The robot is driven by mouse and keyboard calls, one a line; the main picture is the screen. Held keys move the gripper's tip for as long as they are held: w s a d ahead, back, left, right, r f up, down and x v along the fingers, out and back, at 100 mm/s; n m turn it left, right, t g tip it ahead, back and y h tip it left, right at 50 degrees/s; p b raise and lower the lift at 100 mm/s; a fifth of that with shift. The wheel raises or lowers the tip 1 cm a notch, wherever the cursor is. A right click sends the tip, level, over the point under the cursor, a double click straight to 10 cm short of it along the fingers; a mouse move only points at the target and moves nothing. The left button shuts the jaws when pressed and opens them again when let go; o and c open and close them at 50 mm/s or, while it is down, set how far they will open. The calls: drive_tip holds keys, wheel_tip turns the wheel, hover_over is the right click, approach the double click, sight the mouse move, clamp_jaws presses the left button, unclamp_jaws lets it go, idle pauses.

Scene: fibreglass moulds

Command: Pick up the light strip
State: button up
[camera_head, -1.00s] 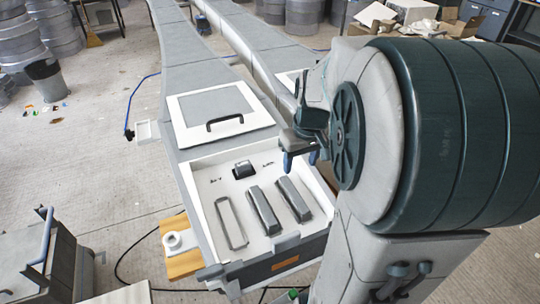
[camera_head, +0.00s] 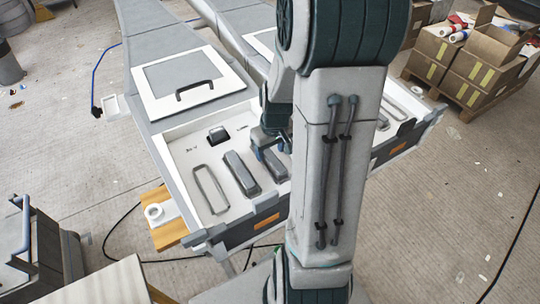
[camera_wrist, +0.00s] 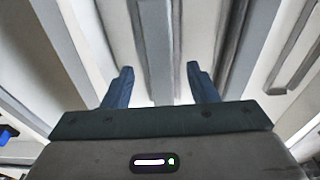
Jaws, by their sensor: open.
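Two long grey bars lie side by side in a white tray (camera_head: 180,153); which one is the light strip I cannot tell. The left bar (camera_head: 242,173) is in full view. The right bar (camera_head: 275,166) is partly hidden by my gripper and arm. My gripper (camera_head: 270,153) is over the right bar, open, with blue fingers pointing down. In the wrist view, the open fingers (camera_wrist: 160,86) stand either side of a grey strip-like shape (camera_wrist: 155,45), with nothing held between them. I cannot tell the height gap.
A thin grey rounded frame (camera_head: 197,180) lies at the tray's left, and a black block (camera_head: 218,134) at its back. A white-rimmed lid with a black handle (camera_head: 195,90) is behind. Cardboard boxes (camera_head: 440,48) stand back right. A second tray lies right of my arm.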

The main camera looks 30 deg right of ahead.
drive_tip(key=shift+f, duration=0.7)
drive_tip(key=c, duration=1.1)
